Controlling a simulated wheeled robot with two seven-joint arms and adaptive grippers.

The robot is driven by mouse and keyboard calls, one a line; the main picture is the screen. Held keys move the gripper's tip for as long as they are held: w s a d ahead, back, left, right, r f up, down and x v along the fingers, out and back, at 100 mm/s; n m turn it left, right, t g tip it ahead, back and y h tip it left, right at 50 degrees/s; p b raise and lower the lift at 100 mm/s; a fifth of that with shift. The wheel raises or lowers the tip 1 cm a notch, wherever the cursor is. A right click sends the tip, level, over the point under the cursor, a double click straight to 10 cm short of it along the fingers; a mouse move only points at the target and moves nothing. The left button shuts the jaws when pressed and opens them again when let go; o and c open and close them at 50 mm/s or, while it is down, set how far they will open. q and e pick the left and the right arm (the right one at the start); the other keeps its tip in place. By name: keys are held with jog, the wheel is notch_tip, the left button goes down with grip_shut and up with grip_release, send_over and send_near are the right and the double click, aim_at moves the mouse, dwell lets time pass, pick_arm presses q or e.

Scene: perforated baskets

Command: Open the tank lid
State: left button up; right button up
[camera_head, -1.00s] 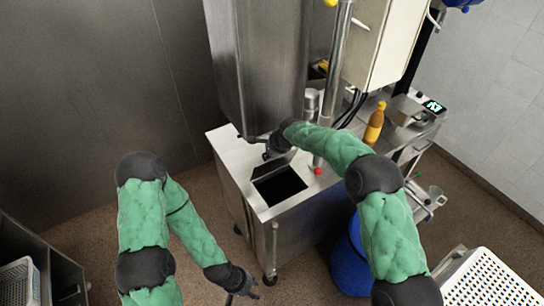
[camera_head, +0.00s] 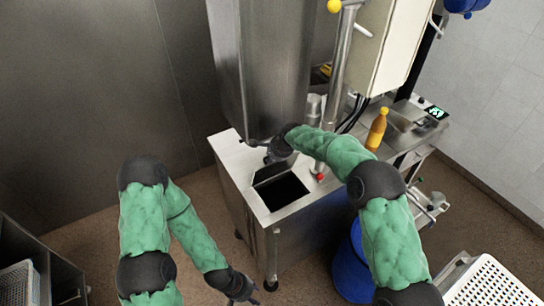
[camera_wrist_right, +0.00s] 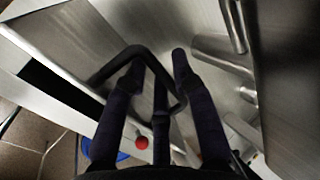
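The steel tank (camera_head: 228,158) stands in the middle of the head view, with a dark square opening (camera_head: 282,191) in its top. Its lid (camera_head: 271,173) is raised along the back edge of the opening. My right gripper (camera_head: 272,158) is behind the lid, partly hidden by my wrist. In the right wrist view its dark fingers (camera_wrist_right: 156,68) are spread apart around a bent black handle (camera_wrist_right: 112,66); contact is unclear. My left gripper (camera_head: 253,298) hangs low in front of the tank, cut by the lower edge, and its fingers are too small to judge.
A tall steel column (camera_head: 258,70) and a polished pipe (camera_head: 340,75) rise behind the opening. A red knob (camera_head: 320,177) sits right of it. An orange bottle (camera_head: 377,130) and a scale (camera_head: 418,117) stand further right. A blue drum (camera_head: 350,268) and white perforated basket (camera_head: 488,284) are lower right.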

jog(key=v, duration=1.2)
pick_arm(q)
jog(key=shift+s, duration=0.1)
